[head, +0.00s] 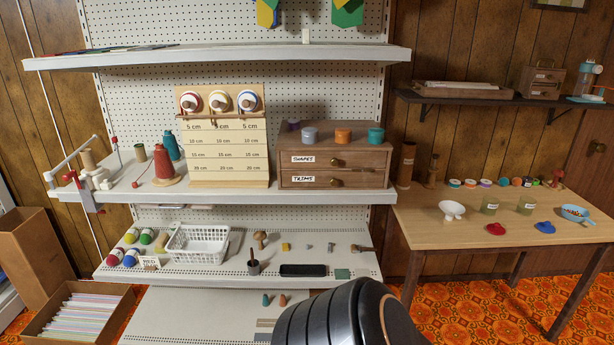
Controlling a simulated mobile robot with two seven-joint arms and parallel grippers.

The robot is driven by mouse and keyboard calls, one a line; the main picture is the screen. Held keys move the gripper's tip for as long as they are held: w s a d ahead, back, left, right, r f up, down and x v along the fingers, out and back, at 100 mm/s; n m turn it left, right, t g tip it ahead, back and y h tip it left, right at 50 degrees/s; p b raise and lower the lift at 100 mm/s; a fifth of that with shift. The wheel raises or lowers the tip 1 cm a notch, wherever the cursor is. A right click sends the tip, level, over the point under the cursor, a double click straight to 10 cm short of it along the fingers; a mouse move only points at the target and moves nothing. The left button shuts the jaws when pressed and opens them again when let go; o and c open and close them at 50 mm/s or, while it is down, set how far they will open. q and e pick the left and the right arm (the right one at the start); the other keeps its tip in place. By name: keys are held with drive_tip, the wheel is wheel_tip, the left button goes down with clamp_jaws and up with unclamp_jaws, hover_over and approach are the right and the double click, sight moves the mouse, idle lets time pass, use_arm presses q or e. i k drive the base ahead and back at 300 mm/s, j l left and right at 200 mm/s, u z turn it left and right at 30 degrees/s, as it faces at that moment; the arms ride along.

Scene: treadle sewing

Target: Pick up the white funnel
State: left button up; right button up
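The white funnel (452,210) is on the wooden table at the right, near its left end and set back from the front edge. It looks like a small white bowl-shaped piece with a narrower lower part; its spout cannot be made out clearly. It stands apart from the glass jars to its right. Neither of my grippers shows in the head view.
The wooden table (418,228) also holds a jar (489,206), another jar (526,206), a red lid (496,229), a blue lid (545,227) and a blue bowl (574,212). Several small pots line the back. A dark shelf (480,100) hangs above. The front left tabletop is clear.

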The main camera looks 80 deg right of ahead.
sight(451, 209)
drive_tip(key=k+z, duration=0.1)
drive_tip(key=z, duration=0.35)
drive_tip(key=l+z, duration=0.1)
drive_tip(key=z, duration=0.35)
drive_tip(key=k+l+z, duration=0.1)
drive_tip(key=z, duration=0.35)
drive_tip(key=k+l+z, duration=0.1)
drive_tip(key=l+z, duration=0.25)
drive_tip(key=k+l+z, duration=0.1)
drive_tip(key=l+z, duration=0.7)
drive_tip(key=l, duration=1.2)
drive_tip(key=i+l+z, duration=0.1)
drive_tip(key=l, duration=0.65)
drive_tip(key=i+l, duration=0.1)
drive_tip(key=l, duration=0.6)
drive_tip(key=z, duration=0.05)
